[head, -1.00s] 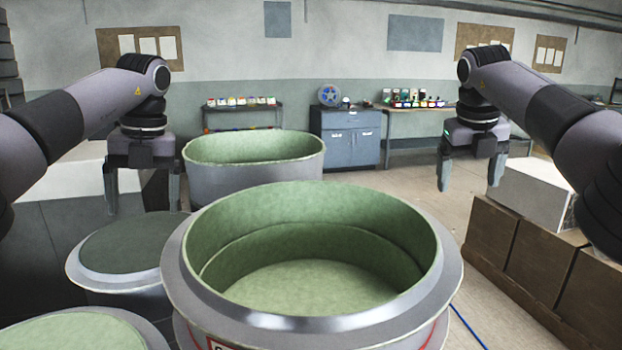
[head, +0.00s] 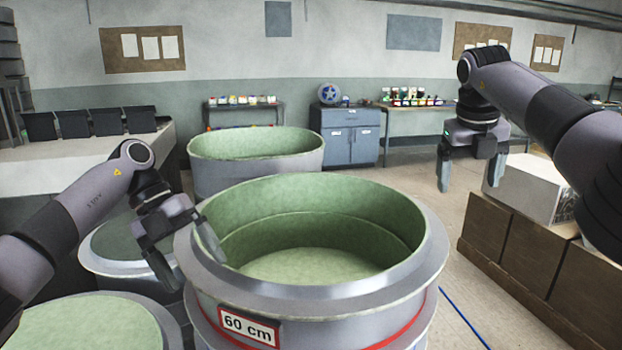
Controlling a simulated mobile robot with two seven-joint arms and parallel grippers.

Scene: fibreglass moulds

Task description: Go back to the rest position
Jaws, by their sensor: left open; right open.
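My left gripper (head: 188,266) is open and empty. It hangs low at the left rim of the large round mould (head: 310,306), with one finger in front of that rim in the picture. I cannot tell whether it touches the rim. My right gripper (head: 468,178) is open and empty, pointing down, in the air to the right of the large mould. The large mould is grey outside and green inside, with a "60 cm" label (head: 248,325) on its front.
A smaller round mould (head: 110,262) stands left, partly behind my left arm. Another green-topped mould (head: 80,325) is at the front left. An oval mould (head: 255,178) stands behind. Brown boxes (head: 510,240) and a white block (head: 530,188) stand right.

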